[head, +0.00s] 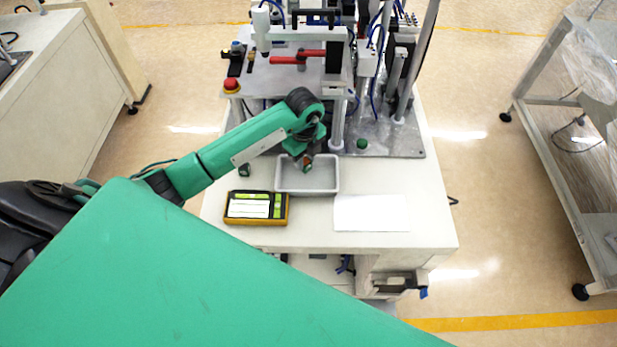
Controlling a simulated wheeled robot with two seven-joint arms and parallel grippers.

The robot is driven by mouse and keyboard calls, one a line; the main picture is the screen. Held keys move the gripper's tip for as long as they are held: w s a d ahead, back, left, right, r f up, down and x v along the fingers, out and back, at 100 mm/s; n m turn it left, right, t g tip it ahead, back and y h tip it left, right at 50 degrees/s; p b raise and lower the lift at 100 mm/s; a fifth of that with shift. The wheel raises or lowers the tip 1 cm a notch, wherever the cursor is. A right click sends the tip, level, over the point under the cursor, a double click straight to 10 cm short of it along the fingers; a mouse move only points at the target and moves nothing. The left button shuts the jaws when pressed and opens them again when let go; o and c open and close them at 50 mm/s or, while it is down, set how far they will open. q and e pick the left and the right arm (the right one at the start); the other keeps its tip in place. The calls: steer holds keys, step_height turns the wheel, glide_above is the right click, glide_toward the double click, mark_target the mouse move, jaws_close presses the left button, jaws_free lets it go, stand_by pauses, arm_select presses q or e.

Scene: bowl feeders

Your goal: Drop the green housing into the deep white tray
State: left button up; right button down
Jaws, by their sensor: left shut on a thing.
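The deep white tray (291,190) stands on the white tabletop, left of the middle, with raised walls and an empty-looking floor. My left gripper (306,159) reaches in from the left and hangs over the back part of the tray. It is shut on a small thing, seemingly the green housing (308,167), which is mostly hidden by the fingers. I cannot tell its height above the tray floor. My right gripper is not in view.
A yellow-edged meter (234,207) lies front left of the tray and a white sheet (371,213) lies to its right. A small dark green part (244,170) sits left of the tray. A green knob (362,143) is on the machine plate (395,148) behind.

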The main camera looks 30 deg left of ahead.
arm_select(q)
steer(key=o, duration=0.8)
steer(key=shift+c, duration=0.2)
steer(key=shift+o, duration=1.3)
steer(key=shift+r, duration=0.6)
step_height(320, 180, up, 13)
steer(key=b, duration=0.2)
steer(key=shift+f, duration=0.15)
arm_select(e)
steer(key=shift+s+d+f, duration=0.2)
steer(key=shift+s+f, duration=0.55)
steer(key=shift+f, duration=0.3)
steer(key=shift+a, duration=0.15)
